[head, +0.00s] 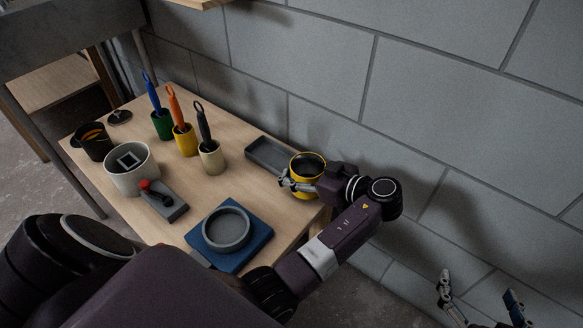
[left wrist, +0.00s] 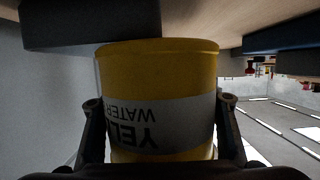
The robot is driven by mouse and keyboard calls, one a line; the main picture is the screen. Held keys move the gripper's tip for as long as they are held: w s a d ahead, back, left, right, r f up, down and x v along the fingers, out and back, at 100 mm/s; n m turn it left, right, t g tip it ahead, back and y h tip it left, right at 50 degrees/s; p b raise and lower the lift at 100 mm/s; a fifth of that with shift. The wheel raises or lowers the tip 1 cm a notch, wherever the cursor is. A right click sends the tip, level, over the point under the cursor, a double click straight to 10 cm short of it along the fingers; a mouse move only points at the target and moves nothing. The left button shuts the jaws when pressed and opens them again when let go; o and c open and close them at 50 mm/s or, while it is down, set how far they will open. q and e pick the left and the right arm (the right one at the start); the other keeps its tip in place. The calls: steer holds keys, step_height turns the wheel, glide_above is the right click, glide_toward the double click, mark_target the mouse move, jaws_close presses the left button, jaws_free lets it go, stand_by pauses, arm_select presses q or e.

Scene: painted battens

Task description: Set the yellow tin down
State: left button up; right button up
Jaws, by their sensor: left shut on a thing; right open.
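The yellow tin (head: 308,184) is upright near the far right edge of the wooden table, by the near end of a grey tray. My left gripper (head: 301,186) is shut around its side. In the left wrist view the tin (left wrist: 160,70) appears upside down, with a white label band between the two fingers (left wrist: 160,125). I cannot tell whether its base touches the table. My right gripper (head: 481,300) is open and empty at the lower right, away from the table.
The grey tray (head: 268,154) looks empty. A blue square block with a grey round dish (head: 228,230) lies at the near edge. A pale bucket (head: 130,178), a red-knobbed grey block (head: 172,208), several brush pots (head: 186,142) and a black tin (head: 93,142) stand left. A block wall (head: 330,70) runs behind.

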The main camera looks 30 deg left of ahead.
arm_select(q)
steer(key=o, duration=1.9)
arm_select(e)
steer(key=shift+w+a+r, duration=0.1)
steer(key=shift+w+r, duration=0.1)
steer(key=shift+r, duration=0.15)
steer(key=shift+s+f, duration=0.1)
